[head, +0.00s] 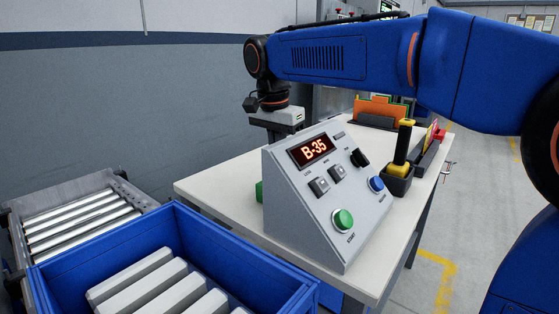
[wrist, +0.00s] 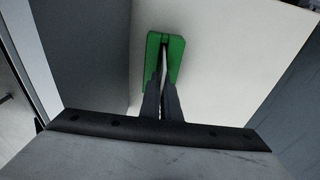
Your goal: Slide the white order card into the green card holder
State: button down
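The green card holder (wrist: 174,52) is in the upper middle of the wrist view, on the pale tabletop. In the head view only a sliver of the holder (head: 259,191) shows at the left of the console. My gripper (wrist: 162,82) is over the holder, its two dark fingers close together. Between them is a thin pale strip, the white order card (wrist: 164,64) seen edge-on. The card lines up with the dark slot of the holder; how deep it sits there I cannot tell. In the head view the fingers and card are hidden behind the console.
A grey console (head: 312,237) reading B-35 stands close in front of the gripper on the white table (head: 220,181). A blue crate (head: 215,252) with white bars and a roller conveyor (head: 82,220) are at left.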

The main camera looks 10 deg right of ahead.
dwell(0.3)
jog(key=c, duration=1.5)
grip_release()
jog(key=shift+c, duration=0.2)
jog(key=shift+r, duration=4)
